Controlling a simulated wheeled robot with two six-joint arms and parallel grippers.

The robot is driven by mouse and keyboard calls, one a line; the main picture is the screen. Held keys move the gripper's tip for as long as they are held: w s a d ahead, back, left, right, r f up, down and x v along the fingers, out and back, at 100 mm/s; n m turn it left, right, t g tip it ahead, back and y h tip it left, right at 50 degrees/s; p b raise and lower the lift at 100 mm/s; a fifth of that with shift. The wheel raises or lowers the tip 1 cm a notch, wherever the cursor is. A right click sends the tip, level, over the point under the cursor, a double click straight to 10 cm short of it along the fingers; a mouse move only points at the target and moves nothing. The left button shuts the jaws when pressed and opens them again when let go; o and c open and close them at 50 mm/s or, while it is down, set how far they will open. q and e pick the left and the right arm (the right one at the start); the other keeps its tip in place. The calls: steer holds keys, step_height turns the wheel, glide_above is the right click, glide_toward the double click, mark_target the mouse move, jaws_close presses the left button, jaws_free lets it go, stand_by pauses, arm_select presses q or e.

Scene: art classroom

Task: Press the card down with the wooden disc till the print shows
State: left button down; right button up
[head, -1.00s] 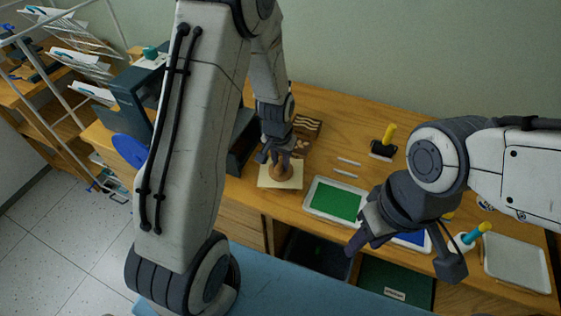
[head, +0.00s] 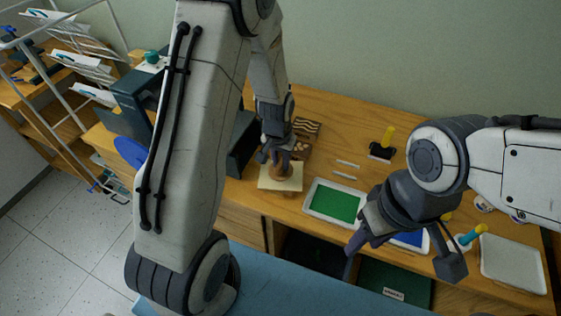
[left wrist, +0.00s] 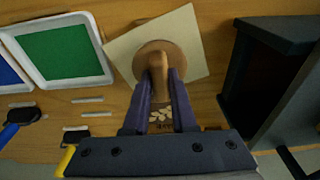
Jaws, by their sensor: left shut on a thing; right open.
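The cream card (head: 266,184) lies flat near the front left of the wooden table; it also shows in the left wrist view (left wrist: 190,28). The wooden disc (head: 284,171) rests on the card or just above it; the exact contact is unclear. My left gripper (head: 275,157) is shut on the disc's upright knob, which stands between the two fingers in the left wrist view (left wrist: 158,72). The card looks blank where visible, and what lies beneath it is hidden. My right gripper (head: 405,250) is open and empty above the table's front edge.
Brown carved blocks (head: 306,126) lie behind the card. A green ink tray (head: 335,202) is to its right, with a blue one (head: 411,239) beyond. A yellow-handled roller (head: 383,148) stands farther back. A dark press-like stand (left wrist: 262,85) is close beside the card.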

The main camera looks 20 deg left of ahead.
arm_select(q)
steer(key=shift+r+p, duration=2.15)
steer(key=shift+r, duration=0.7)
